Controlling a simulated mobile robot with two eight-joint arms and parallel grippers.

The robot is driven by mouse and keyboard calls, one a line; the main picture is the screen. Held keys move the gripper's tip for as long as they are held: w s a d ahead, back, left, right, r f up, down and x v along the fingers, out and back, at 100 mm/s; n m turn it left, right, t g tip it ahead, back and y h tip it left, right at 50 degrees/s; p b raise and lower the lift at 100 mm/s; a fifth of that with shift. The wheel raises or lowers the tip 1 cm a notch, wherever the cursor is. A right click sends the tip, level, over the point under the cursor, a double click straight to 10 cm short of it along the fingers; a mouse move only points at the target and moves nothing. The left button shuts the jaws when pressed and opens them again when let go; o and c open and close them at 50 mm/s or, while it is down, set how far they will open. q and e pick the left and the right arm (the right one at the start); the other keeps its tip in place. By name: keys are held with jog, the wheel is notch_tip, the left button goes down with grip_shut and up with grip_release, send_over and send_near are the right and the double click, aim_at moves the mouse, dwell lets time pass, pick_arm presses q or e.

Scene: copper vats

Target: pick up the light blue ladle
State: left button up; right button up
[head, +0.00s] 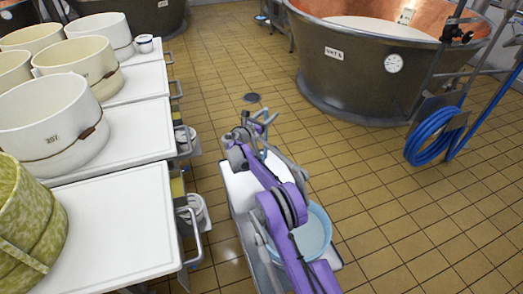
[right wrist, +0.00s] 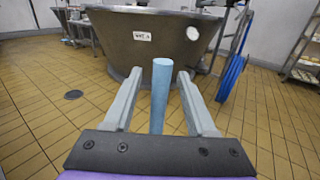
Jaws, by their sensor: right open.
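In the right wrist view, a light blue upright rod (right wrist: 160,92), apparently the ladle's handle, stands between the two grey fingers of my right gripper (right wrist: 160,76). Gaps show on both sides of it, and the fingers are apart. In the head view, my right gripper (head: 258,126) is over the far end of a low white cart, with a little light blue showing beside it. The lower part of the ladle is hidden. My left gripper is not in view.
A round light blue vessel (head: 318,232) sits on the white cart (head: 243,190), partly behind my purple arm. White tables (head: 120,215) with cheese moulds (head: 50,125) line the left. A copper vat (head: 350,75) and a blue hose (head: 430,145) stand beyond. Tiled floor is clear at right.

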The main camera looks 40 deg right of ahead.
jog(key=shift+w+d, duration=0.2)
jog(key=shift+d, duration=0.4)
grip_shut()
